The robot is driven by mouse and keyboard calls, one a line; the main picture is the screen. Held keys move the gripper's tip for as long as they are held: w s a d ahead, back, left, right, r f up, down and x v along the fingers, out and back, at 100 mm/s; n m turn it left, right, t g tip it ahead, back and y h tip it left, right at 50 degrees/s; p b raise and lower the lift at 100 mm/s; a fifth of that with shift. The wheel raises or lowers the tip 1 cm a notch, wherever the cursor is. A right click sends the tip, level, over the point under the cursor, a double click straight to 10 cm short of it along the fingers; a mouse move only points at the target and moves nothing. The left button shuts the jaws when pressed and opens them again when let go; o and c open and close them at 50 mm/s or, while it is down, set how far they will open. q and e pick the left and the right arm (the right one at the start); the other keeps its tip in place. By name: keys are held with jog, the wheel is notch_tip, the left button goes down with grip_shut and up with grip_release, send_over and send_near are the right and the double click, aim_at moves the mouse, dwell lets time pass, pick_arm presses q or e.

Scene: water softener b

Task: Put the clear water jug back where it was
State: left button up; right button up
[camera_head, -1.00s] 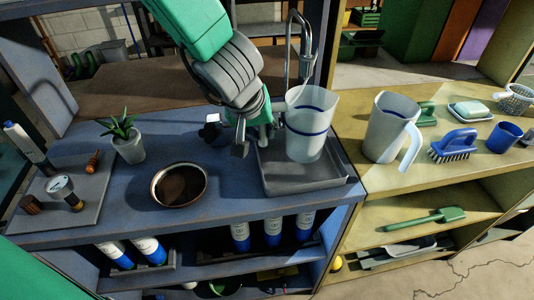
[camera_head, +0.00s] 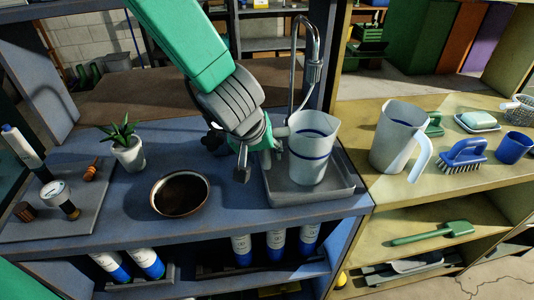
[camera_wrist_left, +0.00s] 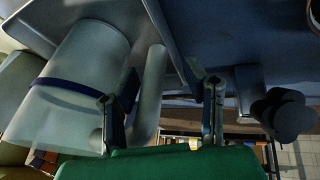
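The clear water jug (camera_head: 312,150) has a blue band and stands upright in the grey sink tray (camera_head: 290,196), below the tall metal faucet (camera_head: 314,70). My left gripper (camera_head: 260,152) is just left of the jug, on its handle side. In the left wrist view, the jug (camera_wrist_left: 75,85) fills the left side. Its pale handle (camera_wrist_left: 150,95) lies between the two fingers of my left gripper (camera_wrist_left: 162,95), which stand apart with gaps beside the handle. My right gripper is not in view.
A potted plant (camera_head: 127,145) and a round brown bowl (camera_head: 180,194) stand left on the blue counter. A larger white pitcher (camera_head: 397,137), a blue brush (camera_head: 463,154) and a blue cup (camera_head: 514,147) stand on the yellow counter at right.

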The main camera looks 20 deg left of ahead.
pick_arm(q)
jog(key=shift+a+f, duration=0.1)
jog(key=shift+a, duration=0.5)
jog(key=p+v, duration=0.5)
jog(key=v, duration=0.7)
jog(key=shift+r+p, duration=0.2)
jog(key=shift+p, duration=0.2)
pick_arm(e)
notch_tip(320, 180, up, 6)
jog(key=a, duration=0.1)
pick_arm(q)
jog(key=shift+d, duration=0.15)
jog(key=shift+d, duration=0.35)
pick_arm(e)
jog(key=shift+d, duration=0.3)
